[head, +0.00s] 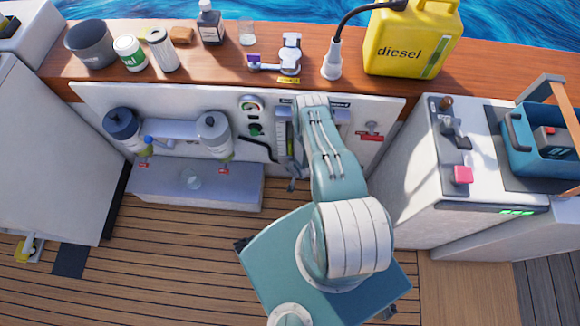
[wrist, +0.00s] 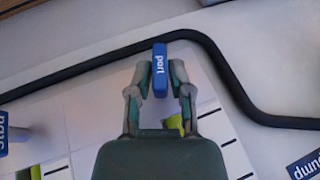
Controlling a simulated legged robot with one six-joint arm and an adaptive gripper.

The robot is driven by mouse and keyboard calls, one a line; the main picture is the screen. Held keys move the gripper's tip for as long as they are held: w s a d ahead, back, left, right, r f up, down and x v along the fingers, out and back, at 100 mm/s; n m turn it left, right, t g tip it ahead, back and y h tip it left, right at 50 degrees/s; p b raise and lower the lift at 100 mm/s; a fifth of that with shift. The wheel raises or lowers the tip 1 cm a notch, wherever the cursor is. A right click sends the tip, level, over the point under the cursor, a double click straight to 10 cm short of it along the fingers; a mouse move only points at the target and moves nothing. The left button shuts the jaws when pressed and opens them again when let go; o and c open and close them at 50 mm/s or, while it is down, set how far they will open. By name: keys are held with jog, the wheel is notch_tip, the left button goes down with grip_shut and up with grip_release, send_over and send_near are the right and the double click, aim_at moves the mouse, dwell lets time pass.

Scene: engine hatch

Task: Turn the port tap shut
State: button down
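The port tap's blue handle (wrist: 160,70), marked "port", stands upright in the wrist view, near the black hose. My gripper (wrist: 160,80) has one finger on each side of the handle. The fingers look parted, with a narrow gap beside the handle; firm contact does not show. In the head view my arm reaches to the white panel (head: 390,105) below the wooden counter and covers the port tap and my fingertips.
The black hose (wrist: 225,75) bends around the handle's right side. Two filter canisters (head: 124,128) (head: 214,134) stand left of my arm. A yellow diesel can (head: 408,45) stands on the counter.

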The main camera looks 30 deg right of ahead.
jog(key=shift+d, duration=0.1)
dwell(0.3)
jog(key=shift+d+f+m+t+y, duration=0.15)
jog(key=shift+m+t+y, duration=0.15)
jog(key=shift+t+y, duration=0.7)
jog(key=shift+s+t+y, duration=0.1)
jog(key=shift+t+y, duration=0.3)
jog(key=shift+y, duration=0.4)
jog(key=c, duration=0.6)
grip_release()
jog(key=v, duration=1.2)
